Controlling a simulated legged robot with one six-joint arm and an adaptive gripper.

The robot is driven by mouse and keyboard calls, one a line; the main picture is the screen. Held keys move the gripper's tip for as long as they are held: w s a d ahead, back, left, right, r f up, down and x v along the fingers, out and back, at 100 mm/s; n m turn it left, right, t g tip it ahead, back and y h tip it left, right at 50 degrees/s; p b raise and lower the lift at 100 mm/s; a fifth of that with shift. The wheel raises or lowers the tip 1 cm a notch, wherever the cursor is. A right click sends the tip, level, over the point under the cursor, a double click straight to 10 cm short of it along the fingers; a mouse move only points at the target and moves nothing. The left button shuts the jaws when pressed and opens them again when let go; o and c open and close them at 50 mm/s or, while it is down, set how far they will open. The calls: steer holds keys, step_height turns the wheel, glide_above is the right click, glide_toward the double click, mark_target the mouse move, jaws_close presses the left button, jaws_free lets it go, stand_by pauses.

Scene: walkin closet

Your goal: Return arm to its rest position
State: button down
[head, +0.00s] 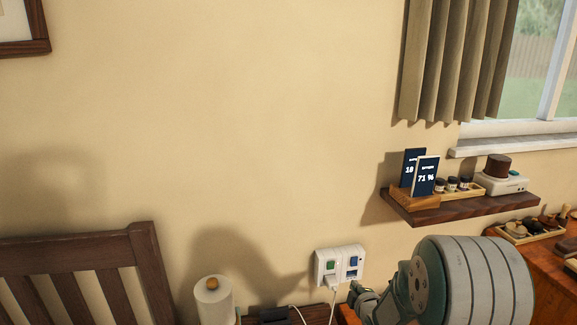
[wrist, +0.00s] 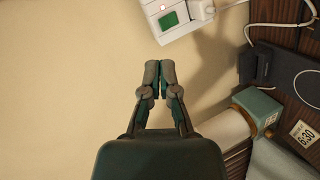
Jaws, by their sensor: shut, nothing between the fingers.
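My gripper (wrist: 160,76) is shut and empty in the wrist view, with its fingertips touching or nearly so. It is in front of the bare beige wall, below and left of a white socket plate (wrist: 186,14) with a green switch. In the head view my arm, a grey and green cylinder, fills the lower right. The same socket plate (head: 340,265) shows to the left of my arm, with a green and a blue switch and a white plug and cable.
A paper roll (head: 213,300) stands left of the sockets, near a slatted wooden chair back (head: 75,250). A wooden shelf (head: 470,208) with cards and jars is above my arm. A wooden top (head: 560,250) with small items lies at right.

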steer(key=s+r+m+g+h, duration=0.2)
steer(key=s+r+m+g, duration=0.2)
steer(key=s+r+m, duration=0.65)
steer(key=s+a+r+m+g, duration=0.1)
steer(key=s+r+m+g, duration=0.1)
steer(key=s, duration=1)
steer(key=s+a+r+m+g, duration=0.2)
steer(key=s+r, duration=0.3)
steer(key=s, duration=0.6)
steer(key=shift+s+m+y, duration=0.4)
steer(key=shift+m, duration=0.25)
steer(key=shift+r, duration=0.1)
